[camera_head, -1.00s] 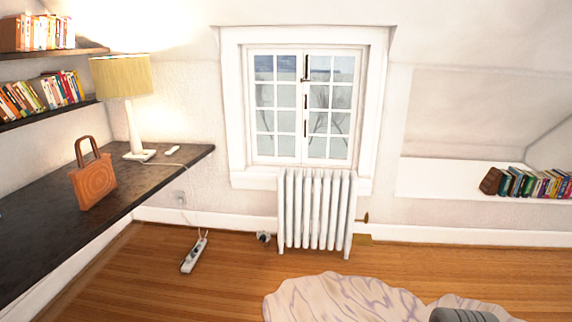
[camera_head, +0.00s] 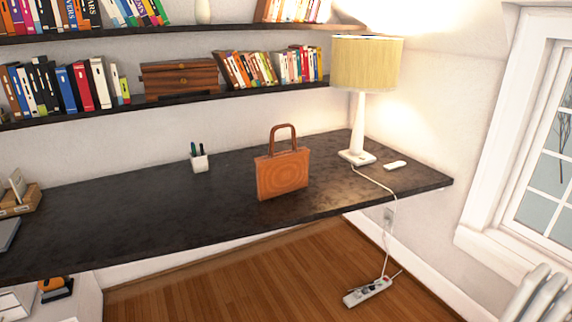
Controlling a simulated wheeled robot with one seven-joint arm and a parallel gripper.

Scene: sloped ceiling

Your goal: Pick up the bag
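The bag (camera_head: 282,175) is an orange-brown handbag with a looped handle on top. It stands upright on the dark desk (camera_head: 130,215), near the front edge and left of the lamp. Nothing covers it in the head view. My gripper is not in view.
A lamp (camera_head: 360,100) with a yellow shade stands right of the bag, with a small white object (camera_head: 396,165) beside it. A white pen cup (camera_head: 199,162) stands to the left. Shelves of books hang above the desk. A power strip (camera_head: 367,291) lies on the wooden floor (camera_head: 240,285).

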